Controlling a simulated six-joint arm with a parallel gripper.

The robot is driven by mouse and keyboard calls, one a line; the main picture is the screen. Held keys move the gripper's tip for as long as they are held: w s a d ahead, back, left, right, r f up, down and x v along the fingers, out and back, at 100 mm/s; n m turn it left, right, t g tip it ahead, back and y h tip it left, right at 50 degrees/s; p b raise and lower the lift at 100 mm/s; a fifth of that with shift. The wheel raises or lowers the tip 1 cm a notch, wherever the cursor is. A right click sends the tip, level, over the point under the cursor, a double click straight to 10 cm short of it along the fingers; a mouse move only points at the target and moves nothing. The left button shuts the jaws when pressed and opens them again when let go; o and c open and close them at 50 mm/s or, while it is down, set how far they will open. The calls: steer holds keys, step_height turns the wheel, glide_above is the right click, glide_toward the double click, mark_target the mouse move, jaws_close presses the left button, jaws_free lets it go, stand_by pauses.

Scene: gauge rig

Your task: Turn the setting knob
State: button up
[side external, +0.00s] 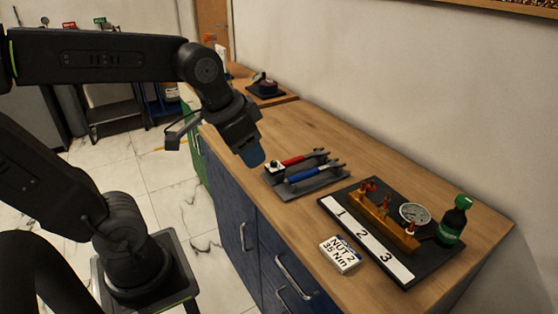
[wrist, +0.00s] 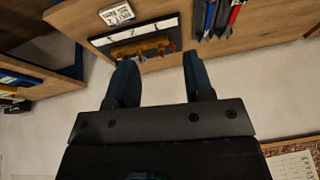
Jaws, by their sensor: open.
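My gripper (side external: 252,157) hangs in the air over the front edge of the wooden bench, left of the tool tray, its blue fingers apart and empty. Both fingers show in the wrist view (wrist: 160,60). The grey tray (side external: 312,185) holds a red-handled tool (side external: 300,158) and a blue-handled tool (side external: 308,174). A small white-topped piece (side external: 277,166) sits at its left end; I cannot tell whether this is the setting knob. The gauge rig has a dark board (side external: 402,278), a brass bar (side external: 384,218) with several posts and a round dial (side external: 414,213).
A green bottle (side external: 454,222) stands at the rig's right. A dark item (side external: 265,87) sits farther back on the bench. A wall runs behind. Bare bench top (side external: 275,127) lies beyond the tray.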

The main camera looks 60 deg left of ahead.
steer(key=w+a+m+g, duration=0.1)
steer(key=w+a+g, duration=0.1)
steer(key=w+a, duration=0.35)
steer(key=m+g, duration=0.3)
steer(key=m, duration=0.1)
glide_above(274, 162)
step_height(274, 162, down, 7)
step_height(274, 162, down, 14)
steer(key=shift+r, duration=0.25)
steer(key=shift+c, duration=0.4)
jaws_close()
